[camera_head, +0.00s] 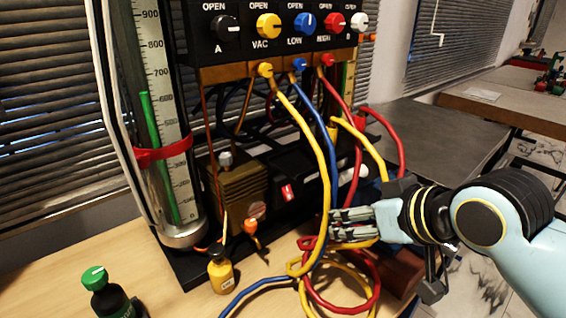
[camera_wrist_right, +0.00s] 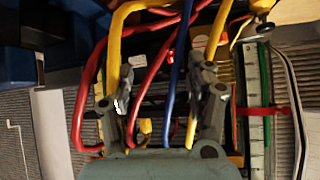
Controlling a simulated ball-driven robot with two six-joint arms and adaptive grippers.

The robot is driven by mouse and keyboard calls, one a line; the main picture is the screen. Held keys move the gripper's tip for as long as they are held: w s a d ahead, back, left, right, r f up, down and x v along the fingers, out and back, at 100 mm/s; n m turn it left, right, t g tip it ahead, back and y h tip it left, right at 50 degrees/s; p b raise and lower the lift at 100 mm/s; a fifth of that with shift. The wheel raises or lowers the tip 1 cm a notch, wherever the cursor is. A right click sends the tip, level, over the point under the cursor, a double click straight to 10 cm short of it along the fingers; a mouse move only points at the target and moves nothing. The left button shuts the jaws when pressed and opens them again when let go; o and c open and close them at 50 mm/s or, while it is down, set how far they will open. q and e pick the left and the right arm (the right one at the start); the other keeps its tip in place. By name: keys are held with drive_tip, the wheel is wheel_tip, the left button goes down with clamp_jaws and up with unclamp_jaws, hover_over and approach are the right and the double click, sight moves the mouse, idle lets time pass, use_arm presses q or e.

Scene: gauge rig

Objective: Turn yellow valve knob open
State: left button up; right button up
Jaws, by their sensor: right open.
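The yellow valve knob (camera_head: 268,26) is on the black panel (camera_head: 245,50) at the top of the gauge rig, between a black and a blue knob. "OPEN" is printed above it and "VAC" below; its white mark looks roughly sideways. My right gripper (camera_head: 336,225) is well below the panel, in front of the hoses and apart from the knob. In the right wrist view the gripper (camera_wrist_right: 165,80) shows spread fingers, with red, blue and yellow hoses showing between and beyond them. I cannot make out the yellow knob there. My left gripper is not in view.
A yellow hose (camera_head: 318,150), a blue hose (camera_head: 327,160) and a red hose (camera_head: 347,110) hang below the panel. A glass gauge column (camera_head: 165,110) stands at left. A green-capped bottle (camera_head: 105,293) and a yellow bottle (camera_head: 220,272) stand on the wooden table (camera_head: 165,280).

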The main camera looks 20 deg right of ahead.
drive_tip(key=w+a+r+t+y, duration=0.1)
drive_tip(key=w+a+r+t, duration=0.15)
drive_tip(key=r, duration=0.55)
drive_tip(key=w+a+r+t+y, duration=0.1)
drive_tip(key=w+r+t+y, duration=0.15)
drive_tip(key=r, duration=0.55)
drive_tip(key=n+t+y+p, duration=0.1)
drive_tip(key=t, duration=0.1)
approach(273, 27)
drive_tip(key=p+x, duration=0.1)
drive_tip(key=x, duration=0.9)
drive_tip(key=shift+w+a, duration=0.1)
drive_tip(key=shift+w, duration=0.25)
clamp_jaws()
